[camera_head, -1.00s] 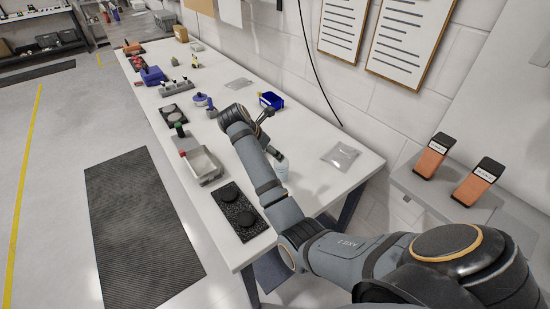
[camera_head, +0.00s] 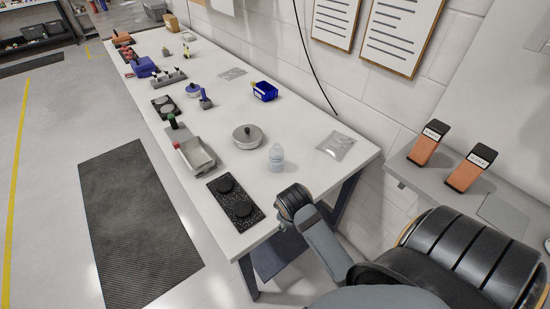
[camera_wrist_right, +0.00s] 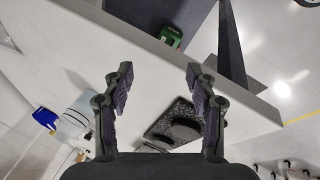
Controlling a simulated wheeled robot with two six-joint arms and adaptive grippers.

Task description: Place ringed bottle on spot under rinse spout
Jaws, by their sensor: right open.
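A translucent pale bottle (camera_head: 276,158) stands upright on the white bench, near its front end; a ring on it is too small to make out. A pale bottle-like shape (camera_wrist_right: 76,117) shows left of the fingers in the right wrist view. My right gripper (camera_wrist_right: 157,78) is open and empty, its fingers spread over the bench edge, apart from the bottle. In the head view only my right arm shows, low beside the bench end. My left gripper is out of view.
A black speckled plate with two discs (camera_head: 236,207) lies at the near bench corner.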

